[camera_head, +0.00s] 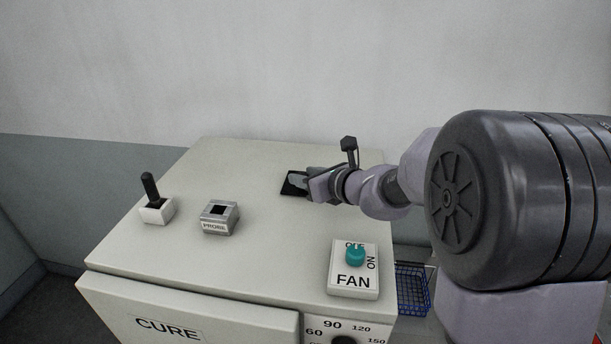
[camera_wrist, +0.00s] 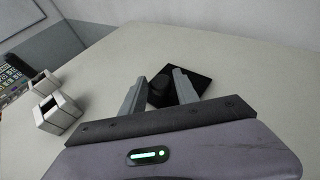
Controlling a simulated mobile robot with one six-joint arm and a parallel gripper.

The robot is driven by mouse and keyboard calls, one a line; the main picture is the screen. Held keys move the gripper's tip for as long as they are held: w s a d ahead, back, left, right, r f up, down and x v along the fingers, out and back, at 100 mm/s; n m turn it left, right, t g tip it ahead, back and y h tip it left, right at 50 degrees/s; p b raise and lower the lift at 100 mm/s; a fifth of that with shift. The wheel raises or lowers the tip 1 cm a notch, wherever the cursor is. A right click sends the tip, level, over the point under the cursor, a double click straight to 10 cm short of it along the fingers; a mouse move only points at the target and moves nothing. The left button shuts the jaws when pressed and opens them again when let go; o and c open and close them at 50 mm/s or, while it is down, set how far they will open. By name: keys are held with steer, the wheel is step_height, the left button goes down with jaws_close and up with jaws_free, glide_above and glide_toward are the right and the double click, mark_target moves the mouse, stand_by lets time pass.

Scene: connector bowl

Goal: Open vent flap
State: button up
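The vent flap is a dark square plate (camera_wrist: 200,78) lying flat on top of the pale cabinet, with a dark rounded knob (camera_wrist: 159,90) on it. In the head view the dark plate (camera_head: 289,189) is partly hidden behind my gripper (camera_head: 301,181). In the wrist view my gripper (camera_wrist: 160,75) is open, with one grey finger on each side of the knob. I cannot tell whether the fingers touch the knob. The plate looks closed, though its edges are partly covered by the fingers.
The cabinet top (camera_head: 250,255) also carries a black lever (camera_head: 151,188) on a white base, a grey PROBE block (camera_head: 220,217) and a FAN switch box (camera_head: 353,280) with a teal knob. A blue wire basket (camera_head: 412,290) is at the cabinet's right. A wall stands behind.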

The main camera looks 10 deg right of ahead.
jaws_close()
stand_by(1.2)
